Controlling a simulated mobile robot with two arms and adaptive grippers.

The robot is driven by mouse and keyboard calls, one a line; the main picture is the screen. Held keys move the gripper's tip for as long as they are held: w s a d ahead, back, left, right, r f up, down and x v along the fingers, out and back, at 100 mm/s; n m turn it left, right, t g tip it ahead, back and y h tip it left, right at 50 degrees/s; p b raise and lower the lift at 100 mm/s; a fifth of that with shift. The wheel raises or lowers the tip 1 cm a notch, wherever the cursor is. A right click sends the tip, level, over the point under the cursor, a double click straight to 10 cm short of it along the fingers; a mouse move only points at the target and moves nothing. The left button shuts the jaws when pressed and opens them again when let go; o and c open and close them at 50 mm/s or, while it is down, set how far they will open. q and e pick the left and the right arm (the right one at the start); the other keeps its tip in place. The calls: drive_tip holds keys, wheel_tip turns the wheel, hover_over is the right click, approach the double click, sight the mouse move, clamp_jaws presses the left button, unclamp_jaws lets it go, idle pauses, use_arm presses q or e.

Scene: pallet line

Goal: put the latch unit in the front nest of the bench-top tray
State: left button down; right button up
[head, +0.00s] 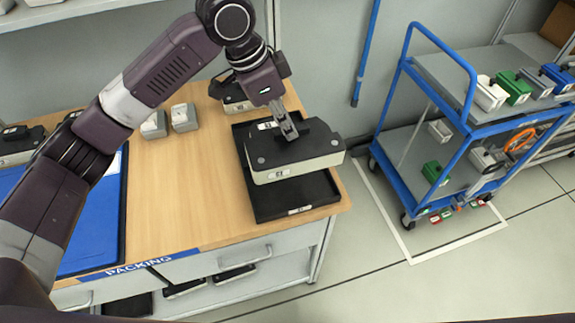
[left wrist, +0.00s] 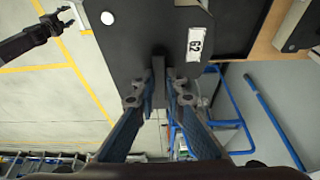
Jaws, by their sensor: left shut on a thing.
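The latch unit (head: 298,165), a box with a black top and a pale grey body, is in my left gripper (head: 287,130). The gripper is shut on the raised grip on its top. In the left wrist view the fingers (left wrist: 162,92) close on that grip, beside a white label. The unit is over the black bench-top tray (head: 262,207) and hides much of its middle; the tray's front part shows bare. Whether the unit touches the tray is hard to tell. My right gripper (left wrist: 64,20) shows small in the left wrist view, fingers apart and empty.
Two grey blocks (head: 184,117) stand on the wooden bench left of the tray. Another dark-topped unit (head: 235,97) is at the back. A blue mat (head: 95,225) lies at left. A blue trolley (head: 468,120) with several units stands right, past clear floor.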

sight(268, 139)
use_arm(q)
drive_tip(key=f, duration=0.5)
drive_tip(key=f+p, duration=0.1)
drive_tip(key=f, duration=0.3)
drive_tip(key=f+p, duration=0.1)
drive_tip(key=f, duration=0.4)
drive_tip(key=shift+w+f, duration=0.25)
drive_tip(key=shift+f, duration=0.05)
use_arm(e)
drive_tip(key=r, duration=0.1)
drive_tip(key=w+r, duration=0.1)
drive_tip(key=shift+r, duration=0.35)
drive_tip(key=shift+s, duration=0.1)
use_arm(q)
drive_tip(key=c, duration=2)
unclamp_jaws()
drive_tip(key=shift+f, duration=0.1)
drive_tip(key=b+v, duration=0.1)
drive_tip(key=v, duration=1.1)
drive_tip(key=shift+s+b, duration=0.1)
drive_tip(key=shift+b, duration=0.25)
use_arm(e)
wheel_tip(268, 139, down, 2)
